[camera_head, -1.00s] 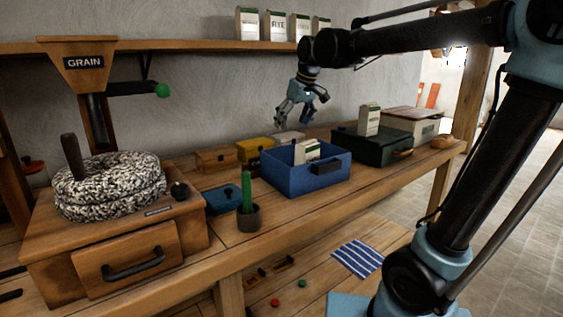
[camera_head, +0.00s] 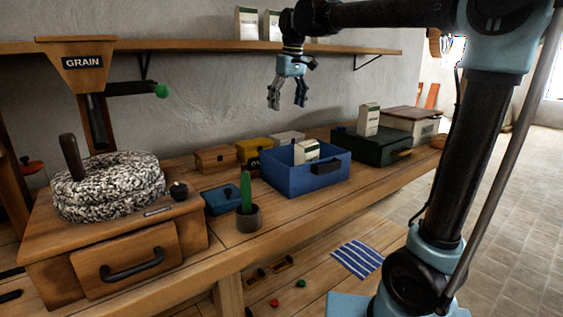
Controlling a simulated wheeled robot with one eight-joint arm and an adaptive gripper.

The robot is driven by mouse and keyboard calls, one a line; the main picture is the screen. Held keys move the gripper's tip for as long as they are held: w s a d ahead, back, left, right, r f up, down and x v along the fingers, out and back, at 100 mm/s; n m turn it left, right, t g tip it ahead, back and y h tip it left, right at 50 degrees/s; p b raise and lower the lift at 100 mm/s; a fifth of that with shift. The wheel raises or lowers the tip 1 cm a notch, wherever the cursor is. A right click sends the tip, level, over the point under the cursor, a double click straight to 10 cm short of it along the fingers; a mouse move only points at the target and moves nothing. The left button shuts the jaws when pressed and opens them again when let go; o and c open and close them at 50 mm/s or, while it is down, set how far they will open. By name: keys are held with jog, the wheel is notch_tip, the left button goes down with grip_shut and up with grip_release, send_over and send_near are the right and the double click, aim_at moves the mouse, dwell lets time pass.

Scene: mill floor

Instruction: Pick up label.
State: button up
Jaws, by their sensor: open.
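No loose label can be told for certain. A white packet with dark print (camera_head: 306,151) stands partly inside the open blue box (camera_head: 312,180) on the bench; the box walls hide its lower part. A small printed plate (camera_head: 158,211) lies on the wooden mill base, and a GRAIN sign (camera_head: 83,62) is on the hopper. My gripper (camera_head: 287,104) is open and empty, fingers pointing down. It appears above and apart from the blue box, against the wall.
A white carton (camera_head: 368,119) stands on a dark green box (camera_head: 370,148). A pot with a green stick (camera_head: 248,216), a blue lidded box (camera_head: 222,199) and a yellow box (camera_head: 251,150) stand nearby. A wall shelf (camera_head: 200,46) holds cartons behind my arm.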

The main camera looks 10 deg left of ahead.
jog(key=shift+w+a+f, duration=0.3)
jog(key=shift+a+f, duration=0.15)
jog(key=shift+f, duration=2.4)
jog(key=shift+w+a+f, duration=0.3)
jog(key=shift+a+f, duration=0.1)
jog(key=shift+f, duration=2.45)
jog(key=shift+w+a+f, duration=0.3)
jog(key=shift+a+f, duration=0.15)
jog(key=shift+f, duration=2.4)
jog(key=c, duration=1.1)
